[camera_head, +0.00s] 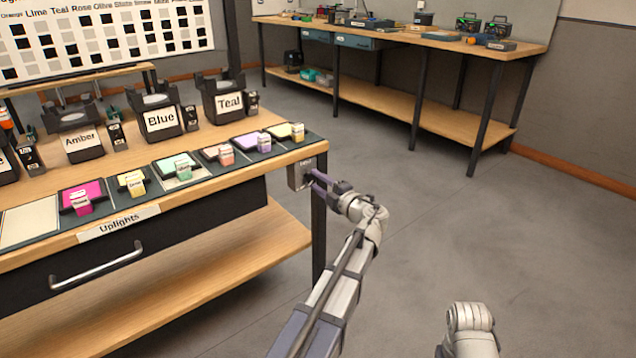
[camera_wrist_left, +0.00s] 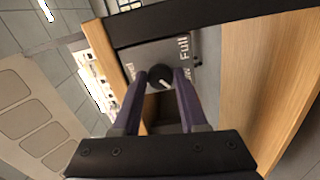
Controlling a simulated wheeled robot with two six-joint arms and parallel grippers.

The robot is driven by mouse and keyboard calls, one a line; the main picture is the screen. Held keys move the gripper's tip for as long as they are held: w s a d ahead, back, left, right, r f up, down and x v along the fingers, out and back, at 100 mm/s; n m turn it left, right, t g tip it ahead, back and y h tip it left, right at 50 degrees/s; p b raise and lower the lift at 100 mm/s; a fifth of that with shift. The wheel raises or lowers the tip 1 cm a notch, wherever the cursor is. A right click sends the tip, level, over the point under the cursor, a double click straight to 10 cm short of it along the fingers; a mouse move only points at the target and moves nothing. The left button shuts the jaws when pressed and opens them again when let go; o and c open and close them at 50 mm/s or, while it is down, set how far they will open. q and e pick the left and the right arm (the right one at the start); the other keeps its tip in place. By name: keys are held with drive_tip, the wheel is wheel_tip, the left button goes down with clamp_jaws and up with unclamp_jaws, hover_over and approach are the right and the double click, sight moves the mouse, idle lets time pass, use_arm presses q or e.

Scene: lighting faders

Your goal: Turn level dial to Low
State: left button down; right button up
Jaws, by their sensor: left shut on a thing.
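The level dial is a round black knob (camera_wrist_left: 160,76) on a grey plate (camera_wrist_left: 150,55), seen in the left wrist view. A pale mark on the knob points to the lower right of that picture. A "Full" label is readable at the upper right of the knob; other lettering is partly hidden by the fingers. In the head view the dial's grey box (camera_head: 298,176) is fixed at the right end of the bench. My left gripper (camera_head: 316,180) is at the box, with its purple fingers (camera_wrist_left: 160,84) on either side of the knob, shut on it. My right gripper is out of view.
The wooden bench (camera_head: 285,158) carries a row of colored swatches and labelled black fixtures, including Teal (camera_head: 229,102) and Blue (camera_head: 161,121). A bench leg (camera_head: 319,235) stands below the dial. The floor on the right is clear, up to another workbench (camera_head: 440,42).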

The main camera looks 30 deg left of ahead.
use_arm(q)
drive_tip(key=shift+c, duration=2.3)
unclamp_jaws()
drive_tip(key=v, duration=0.7)
drive_tip(key=shift+s+d, duration=0.15)
drive_tip(key=shift+d, duration=0.2)
